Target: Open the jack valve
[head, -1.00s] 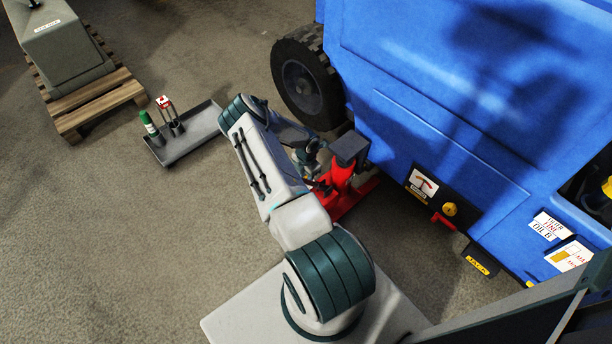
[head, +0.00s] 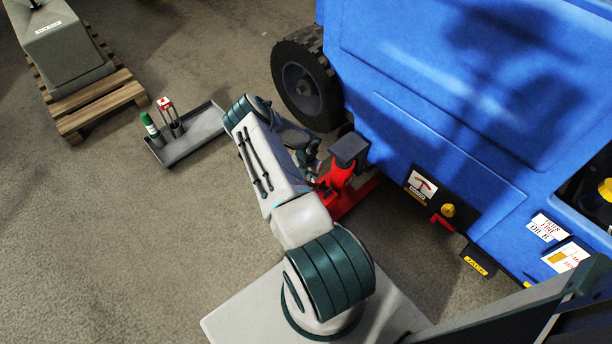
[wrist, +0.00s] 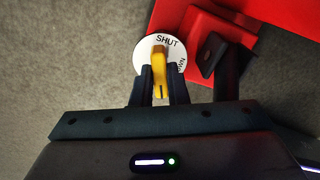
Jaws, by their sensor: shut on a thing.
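The jack (head: 341,183) is red and stands on the floor beside the blue machine, with a dark block at its top. In the wrist view its red body (wrist: 280,30) is at the upper right. The jack valve has a round white dial (wrist: 145,45) marked "SHUT", with a second, partly hidden word at its right. A yellow valve lever (wrist: 159,60) points up toward "SHUT". My gripper (wrist: 160,82) is shut on the lever, one dark finger on each side. In the head view my arm hides the valve and most of the gripper.
The blue machine (head: 440,110) with a black wheel (head: 302,85) stands right of the jack. A grey tray (head: 190,140) with a green-capped bottle (head: 150,124) and a red-tagged item (head: 168,110) lies at left. A pallet (head: 100,105) is farther left. The near-left floor is clear.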

